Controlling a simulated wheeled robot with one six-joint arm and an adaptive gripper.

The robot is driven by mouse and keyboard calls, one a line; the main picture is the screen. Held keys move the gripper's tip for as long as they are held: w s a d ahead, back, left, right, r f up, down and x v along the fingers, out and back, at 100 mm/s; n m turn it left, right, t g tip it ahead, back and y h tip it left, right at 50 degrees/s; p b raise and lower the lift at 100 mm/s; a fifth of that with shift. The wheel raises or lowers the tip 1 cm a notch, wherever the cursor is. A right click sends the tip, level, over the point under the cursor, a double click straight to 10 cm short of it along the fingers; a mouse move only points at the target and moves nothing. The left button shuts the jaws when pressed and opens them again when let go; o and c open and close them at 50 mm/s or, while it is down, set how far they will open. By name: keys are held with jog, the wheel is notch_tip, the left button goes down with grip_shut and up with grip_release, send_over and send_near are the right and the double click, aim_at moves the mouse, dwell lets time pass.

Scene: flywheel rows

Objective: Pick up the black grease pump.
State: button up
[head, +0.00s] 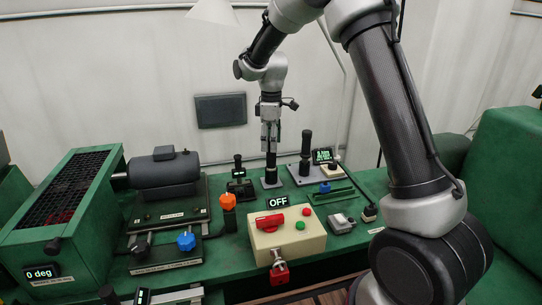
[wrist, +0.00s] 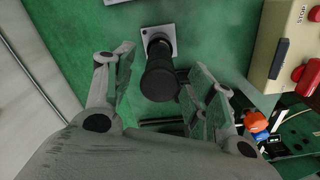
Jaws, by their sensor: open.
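A black upright cylinder on a small grey plate, which looks like the grease pump (head: 271,170), stands on the green bench below my gripper (head: 270,143) in the head view. In the wrist view the black grease pump (wrist: 159,76) lies in the gap between the two fingers of my gripper (wrist: 162,88). The fingers are open, one on each side of it, with green bench showing on its left. I cannot tell from the wrist view whether the right finger touches it. Its lower end and plate show beyond the fingertips.
A taller black handle on a grey plate (head: 305,145) stands just right of the pump. A cream control box (head: 287,240) with red and green buttons stands in front. An orange knob (head: 228,201) is front left. A black motor (head: 165,168) is farther left. The wall is behind.

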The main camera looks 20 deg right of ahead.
aim_at(271, 154)
notch_tip(271, 154, down, 5)
jog(key=shift+f, duration=0.2)
jog(key=c, duration=1.2)
